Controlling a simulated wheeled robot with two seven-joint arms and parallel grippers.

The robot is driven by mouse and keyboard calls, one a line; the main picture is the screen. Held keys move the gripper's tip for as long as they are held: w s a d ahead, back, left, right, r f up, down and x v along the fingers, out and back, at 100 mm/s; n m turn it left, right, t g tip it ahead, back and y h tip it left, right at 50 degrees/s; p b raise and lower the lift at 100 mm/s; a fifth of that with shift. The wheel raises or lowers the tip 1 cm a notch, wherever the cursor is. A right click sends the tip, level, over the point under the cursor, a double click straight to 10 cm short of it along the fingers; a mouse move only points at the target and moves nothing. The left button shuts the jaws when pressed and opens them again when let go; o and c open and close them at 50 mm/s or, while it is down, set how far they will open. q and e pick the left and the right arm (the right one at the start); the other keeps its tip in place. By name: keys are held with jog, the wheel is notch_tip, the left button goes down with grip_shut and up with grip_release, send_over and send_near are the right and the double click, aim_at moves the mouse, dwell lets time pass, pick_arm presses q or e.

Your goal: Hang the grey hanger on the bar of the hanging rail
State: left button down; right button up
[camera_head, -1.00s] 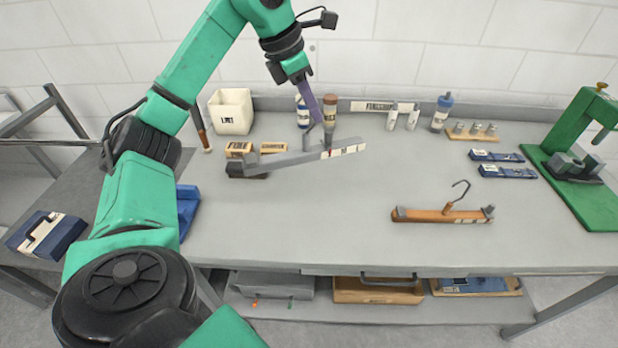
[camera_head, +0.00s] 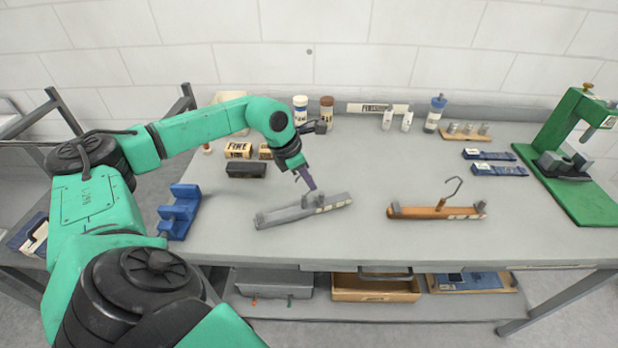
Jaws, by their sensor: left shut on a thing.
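The grey hanger (camera_head: 290,213) is a long bar with a pale label near its right end. It lies nearly level over the middle left of the bench, its right end a little farther back. My left gripper (camera_head: 312,190) points down and is shut on the hanger near its middle, covering part of its hook. I cannot tell whether the hanger touches the bench top. No hanging rail is clearly identifiable; a dark grey frame (camera_head: 62,108) stands at the left, partly behind my left arm. My right gripper is not in view.
An orange-brown hanger (camera_head: 420,213) lies to the right on the grey bench (camera_head: 350,245). A blue stand (camera_head: 180,212) is at the left edge. A dark block (camera_head: 246,170), boxes and bottles line the back; a green press (camera_head: 570,150) stands far right. The front middle is clear.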

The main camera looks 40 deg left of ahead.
pick_arm(q)
jog(key=shift+w, duration=0.1)
jog(key=shift+a+f, duration=0.1)
jog(key=shift+f, duration=0.2)
jog(key=c, duration=1)
grip_release()
jog(key=shift+r, duration=0.1)
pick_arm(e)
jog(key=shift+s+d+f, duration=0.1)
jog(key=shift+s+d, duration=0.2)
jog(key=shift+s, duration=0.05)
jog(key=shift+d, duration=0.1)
pick_arm(q)
jog(key=shift+r, duration=0.45)
jog(key=b+v, duration=0.2)
jog(key=v, duration=0.9)
jog(key=shift+b, duration=0.35)
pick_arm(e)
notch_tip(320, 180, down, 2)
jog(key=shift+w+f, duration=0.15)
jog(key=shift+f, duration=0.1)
